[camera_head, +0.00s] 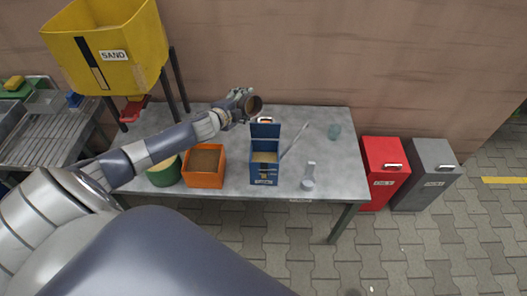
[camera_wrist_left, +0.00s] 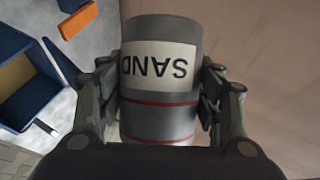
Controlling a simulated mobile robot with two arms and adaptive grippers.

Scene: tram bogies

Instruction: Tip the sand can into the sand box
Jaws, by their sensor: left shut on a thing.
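The sand can is a grey cylinder with red bands and a "SAND" label, shown in the left wrist view (camera_wrist_left: 158,112). My left gripper (camera_head: 243,104) is shut around it, with fingers on both sides in the wrist view. A blue box (camera_head: 264,175) with a raised lid and tan inside stands on the table, in front of the can. A yellow hopper (camera_head: 140,70) labelled "SAND" stands at upper left. My right gripper is not in view.
On the grey table (camera_head: 230,122) are an orange box (camera_head: 204,182) with brown contents, a green tub (camera_head: 163,178), a clear cup (camera_head: 334,131) and a grey tool (camera_head: 309,174). A red bin (camera_head: 384,190) and a grey bin (camera_head: 424,195) stand right of it.

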